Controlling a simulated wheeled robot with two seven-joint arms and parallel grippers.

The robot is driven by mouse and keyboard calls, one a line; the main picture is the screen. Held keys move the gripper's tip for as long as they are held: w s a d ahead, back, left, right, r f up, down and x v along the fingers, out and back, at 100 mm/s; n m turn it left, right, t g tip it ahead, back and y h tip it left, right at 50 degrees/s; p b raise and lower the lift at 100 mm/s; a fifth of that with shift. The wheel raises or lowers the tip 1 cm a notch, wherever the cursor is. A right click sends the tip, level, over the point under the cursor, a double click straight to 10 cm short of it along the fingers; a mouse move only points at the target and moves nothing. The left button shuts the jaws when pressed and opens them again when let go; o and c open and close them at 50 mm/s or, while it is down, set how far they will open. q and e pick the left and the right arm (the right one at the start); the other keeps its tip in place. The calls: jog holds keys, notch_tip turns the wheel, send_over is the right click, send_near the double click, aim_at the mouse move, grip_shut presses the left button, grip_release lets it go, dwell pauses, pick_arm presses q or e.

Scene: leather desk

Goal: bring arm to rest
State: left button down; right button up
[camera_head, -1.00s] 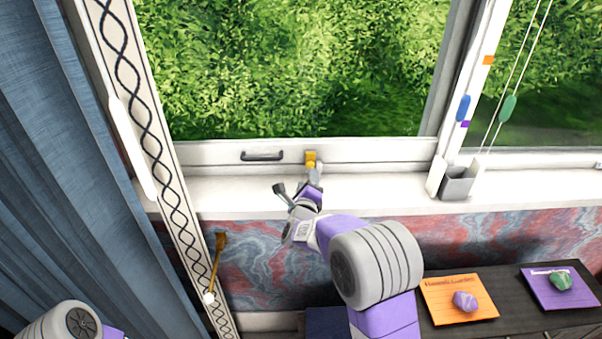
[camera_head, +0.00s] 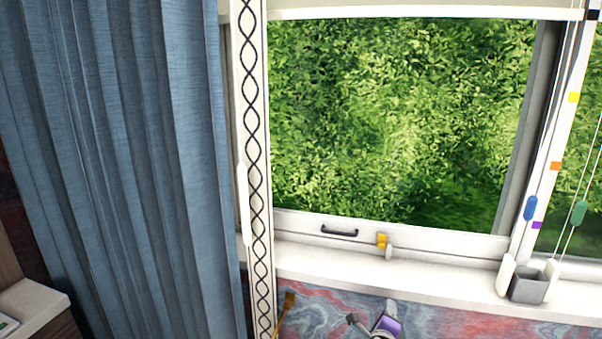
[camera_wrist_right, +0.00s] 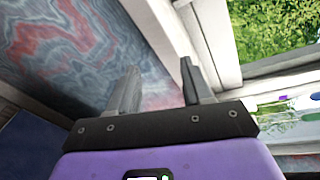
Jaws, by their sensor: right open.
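My right gripper (camera_head: 372,314) shows at the bottom edge of the head view, in front of the patterned wall below the window sill. Only its purple and grey end is in frame; the rest of the arm is cut off. In the right wrist view its two grey fingers (camera_wrist_right: 160,72) stand apart with nothing between them. It is open and empty, with the marbled wall (camera_wrist_right: 75,45) and the sill's underside beyond. My left gripper is in neither view.
The window has a black handle (camera_head: 340,233) and a yellow latch (camera_head: 382,240) above the white sill (camera_head: 430,277). A blue curtain (camera_head: 110,170) hangs at left. A yellow-brown hook (camera_head: 288,300) is on the wall.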

jog(key=s+a+f+n+g+y+p, duration=0.1)
jog(key=s+a+f+n+g+y, duration=0.2)
jog(key=s+f+n, duration=0.6)
jog(key=s+a+f+n+g+y+p, duration=0.2)
jog(key=s+f+n+g, duration=0.3)
jog(key=f, duration=0.8)
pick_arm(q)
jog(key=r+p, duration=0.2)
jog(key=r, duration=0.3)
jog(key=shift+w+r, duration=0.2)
pick_arm(e)
jog(key=s+a+f+n+g+y, duration=0.1)
jog(key=s+a+n+g, duration=0.1)
jog(key=s, duration=0.5)
jog(key=s+a+f+n+g+y, duration=0.2)
jog(key=s+a+n, duration=0.1)
jog(key=s, duration=0.4)
jog(key=s+a+f+n+g+y, duration=0.1)
jog(key=s+a+n+g, duration=0.1)
jog(key=s, duration=0.6)
jog(key=shift+a+f+n+y, duration=0.3)
jog(key=shift+a+f+n, duration=0.15)
jog(key=shift+n, duration=0.65)
